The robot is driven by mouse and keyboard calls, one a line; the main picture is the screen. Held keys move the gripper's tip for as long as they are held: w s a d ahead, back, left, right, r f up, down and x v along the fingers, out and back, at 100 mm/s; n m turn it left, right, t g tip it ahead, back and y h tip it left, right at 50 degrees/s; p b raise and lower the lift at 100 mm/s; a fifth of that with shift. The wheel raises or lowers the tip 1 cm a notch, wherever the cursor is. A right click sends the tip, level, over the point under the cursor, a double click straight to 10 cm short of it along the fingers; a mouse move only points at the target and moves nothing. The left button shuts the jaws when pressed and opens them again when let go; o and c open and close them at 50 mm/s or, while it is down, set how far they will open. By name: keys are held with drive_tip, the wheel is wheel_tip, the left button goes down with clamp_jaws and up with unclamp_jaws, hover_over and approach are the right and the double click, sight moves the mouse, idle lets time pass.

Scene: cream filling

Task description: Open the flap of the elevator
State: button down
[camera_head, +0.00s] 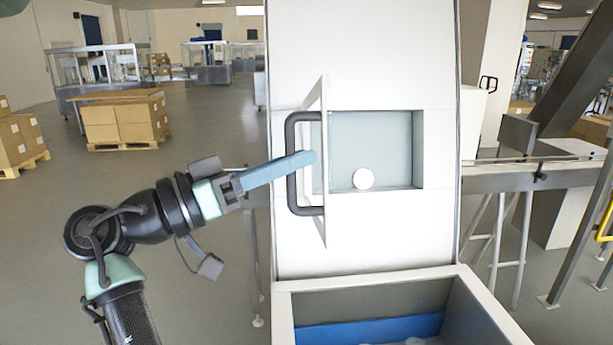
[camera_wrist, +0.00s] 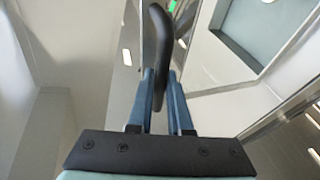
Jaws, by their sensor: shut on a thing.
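The elevator flap (camera_head: 321,225) is a white panel on the front of the tall white elevator. It stands swung out to the left, seen nearly edge-on, and the recess (camera_head: 390,140) behind it is open to view. The flap's black handle (camera_head: 291,190) is a curved bar on its left side. My gripper (camera_head: 308,158) reaches in from the left with its blue fingers across the handle. In the wrist view the handle (camera_wrist: 162,35) runs down between the two blue fingers, and my gripper (camera_wrist: 164,80) is shut on it.
A round white piece (camera_head: 363,179) shows in the recess. An open white bin (camera_head: 500,320) with a blue band inside stands below the elevator. A conveyor frame (camera_head: 540,178) is on the right. The floor (camera_head: 210,115) to the left is mostly clear, with cartons (camera_head: 125,120) farther back.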

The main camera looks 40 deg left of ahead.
drive_tip(key=s+a, duration=0.1)
drive_tip(key=a, duration=0.1)
drive_tip(key=s+a+b, duration=0.1)
drive_tip(key=s, duration=0.1)
drive_tip(key=shift+a+f, duration=0.1)
drive_tip(key=shift+a, duration=0.25)
drive_tip(key=c, duration=0.8)
unclamp_jaws()
drive_tip(key=shift+w, duration=0.1)
drive_tip(key=shift+c, duration=0.2)
drive_tip(key=b+v, duration=0.4)
drive_tip(key=v, duration=0.9)
